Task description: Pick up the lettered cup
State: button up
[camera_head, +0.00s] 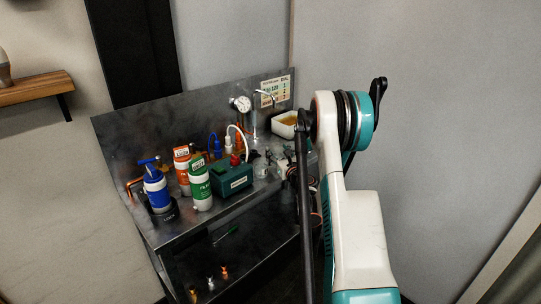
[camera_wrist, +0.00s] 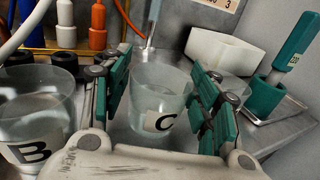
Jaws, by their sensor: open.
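A clear cup lettered C (camera_wrist: 160,97) stands between the two green-padded fingers of my gripper (camera_wrist: 163,88) in the wrist view. The fingers are open, one on each side of the cup; I cannot tell whether either touches it. A second clear cup, lettered B (camera_wrist: 35,115), stands to the left, outside the fingers, cut by the frame edge.
A white bin (camera_wrist: 222,52) stands behind cup C. A green holder (camera_wrist: 262,98) with a green-handled tool (camera_wrist: 298,42) is at right. The metal bench (camera_head: 200,228) bears a green box (camera_head: 232,180) and several bottles, including a blue one (camera_head: 155,190). White and orange connectors (camera_wrist: 97,25) stand behind.

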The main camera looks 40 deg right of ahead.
jog(key=shift+w+d, duration=0.1)
jog(key=shift+r, duration=0.1)
jog(key=shift+c, duration=0.6)
jog(key=c, duration=0.7)
jog(key=shift+c, duration=0.2)
jog(key=shift+r, duration=0.15)
